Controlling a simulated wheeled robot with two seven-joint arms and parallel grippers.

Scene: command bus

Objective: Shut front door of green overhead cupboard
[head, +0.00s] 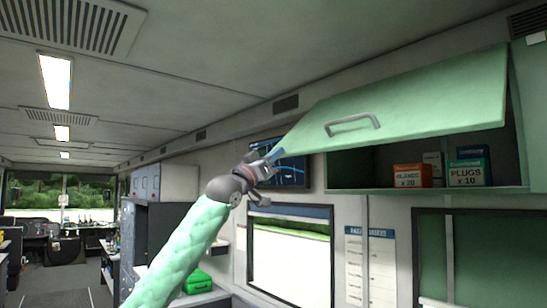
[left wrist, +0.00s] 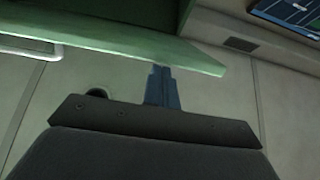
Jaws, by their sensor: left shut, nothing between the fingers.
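The green overhead cupboard (head: 341,170) is at the right in the head view. Its front door (head: 440,95) is hinged along the top and stands raised and open, with a grey bar handle (head: 352,124) on its face. My left gripper (head: 277,152) is shut and empty at the door's left lower corner. In the left wrist view the shut fingers (left wrist: 162,72) reach the edge of the green door (left wrist: 120,45); whether they touch it I cannot tell. The handle (left wrist: 30,47) shows at the left there. My right gripper is not in view.
Inside the cupboard stand an orange box (head: 411,176) and a teal and white box (head: 468,172). A wall screen (head: 292,170) is just behind my left gripper. A window (head: 290,262) and a printed notice (head: 370,262) are below the cupboard. The aisle (head: 70,280) at left is open.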

